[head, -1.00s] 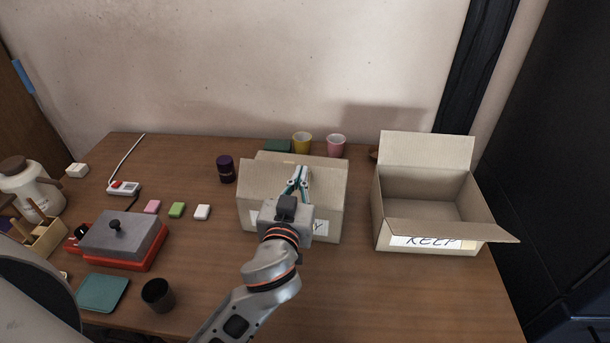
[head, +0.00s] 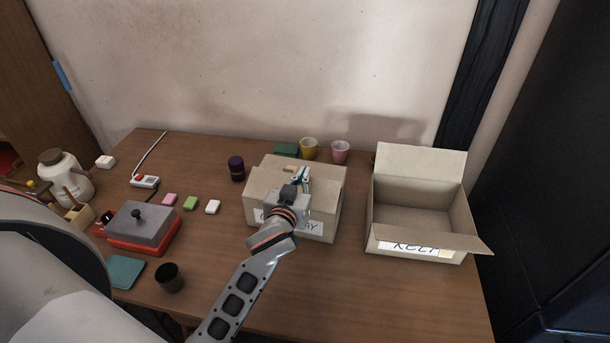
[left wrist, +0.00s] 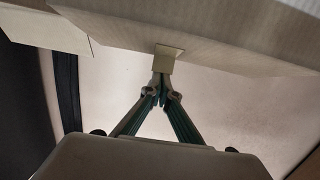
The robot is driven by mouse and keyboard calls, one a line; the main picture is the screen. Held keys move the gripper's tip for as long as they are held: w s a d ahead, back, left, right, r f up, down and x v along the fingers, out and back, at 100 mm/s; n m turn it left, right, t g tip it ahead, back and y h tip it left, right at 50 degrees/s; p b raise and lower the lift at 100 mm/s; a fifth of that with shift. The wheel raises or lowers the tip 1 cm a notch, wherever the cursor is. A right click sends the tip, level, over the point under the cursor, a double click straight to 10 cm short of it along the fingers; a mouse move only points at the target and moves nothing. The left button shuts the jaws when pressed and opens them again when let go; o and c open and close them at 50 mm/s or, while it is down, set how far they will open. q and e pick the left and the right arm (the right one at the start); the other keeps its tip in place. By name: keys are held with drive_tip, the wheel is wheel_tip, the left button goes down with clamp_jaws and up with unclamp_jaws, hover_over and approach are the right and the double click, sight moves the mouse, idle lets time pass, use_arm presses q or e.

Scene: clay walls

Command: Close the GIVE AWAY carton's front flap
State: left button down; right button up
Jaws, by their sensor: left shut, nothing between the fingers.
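The GIVE AWAY carton (head: 327,200) stands in the middle of the table, its lettered label (head: 312,227) partly hidden behind my left gripper. Its front flap (head: 265,181) is folded inward over the top, with a small tan tab (head: 290,169) near its far edge. I cannot tell whether it lies fully flat. My left gripper (head: 304,174) is over the carton top, fingers shut and empty. In the left wrist view the fingertips (left wrist: 161,78) are close to the tab (left wrist: 168,59); contact is unclear. My right gripper is not in view.
The open KEEP carton (head: 378,225) stands at the right. Two cups, yellow (head: 309,150) and pink (head: 340,153), and a purple jar (head: 237,170) are near the GIVE AWAY carton. A red-and-grey appliance (head: 145,225) and dark cup (head: 169,279) are at left.

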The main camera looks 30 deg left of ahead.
use_arm(q)
drive_tip(key=shift+w+a+f, duration=0.15)
drive_tip(key=shift+w+f, duration=0.4)
drive_tip(key=shift+w, duration=0.05)
idle(0.6)
idle(0.5)
